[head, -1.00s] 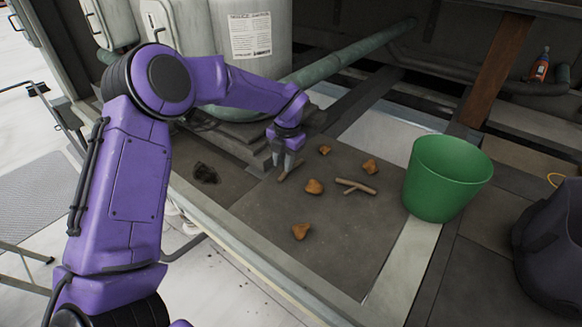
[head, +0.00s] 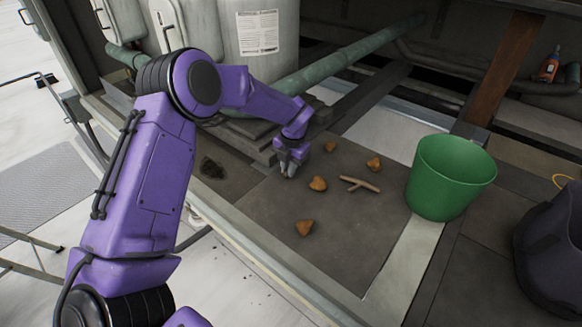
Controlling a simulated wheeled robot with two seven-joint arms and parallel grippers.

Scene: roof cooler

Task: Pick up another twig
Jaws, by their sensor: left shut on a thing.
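My left gripper (head: 288,172) points down at the left part of the dark floor panel. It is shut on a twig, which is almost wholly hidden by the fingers. Another brown, forked twig (head: 360,184) lies on the panel to the right of the gripper, apart from it. My right gripper is out of view.
Several orange-brown leaf-like pieces lie around: one beside the gripper (head: 318,184), one near the front (head: 304,228). A green bucket (head: 451,178) stands at right, a dark container (head: 551,250) beyond it. A dark clump (head: 212,167) lies left. A green pipe (head: 350,65) runs behind.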

